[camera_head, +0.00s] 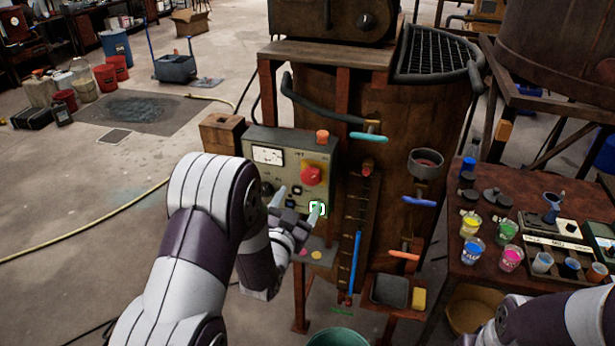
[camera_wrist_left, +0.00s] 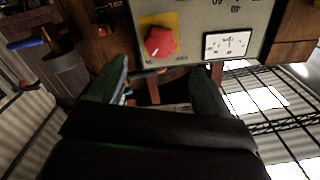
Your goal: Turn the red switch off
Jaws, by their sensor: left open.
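The red switch (camera_head: 311,175) is a red knob on a yellow plate, on the face of a grey control box (camera_head: 262,137) fixed to the vat. In the left wrist view the red switch (camera_wrist_left: 160,42) shows just beyond the fingertips, above the gap between them. My left gripper (camera_head: 299,200) is in front of the lower part of the box, below the red switch and apart from it. Its fingers are spread and empty; the left wrist view shows the open gripper (camera_wrist_left: 165,75) too. My right gripper is out of view; only my right arm shows at the lower right.
An orange-red button (camera_head: 322,137) sits on top of the box. A dial gauge (camera_head: 267,155) is on its face. Pipes with a teal handle (camera_head: 369,137) and a blue handle (camera_head: 418,201) stand to the right. A table with paint cups (camera_head: 471,224) is at the right. The floor at left is open.

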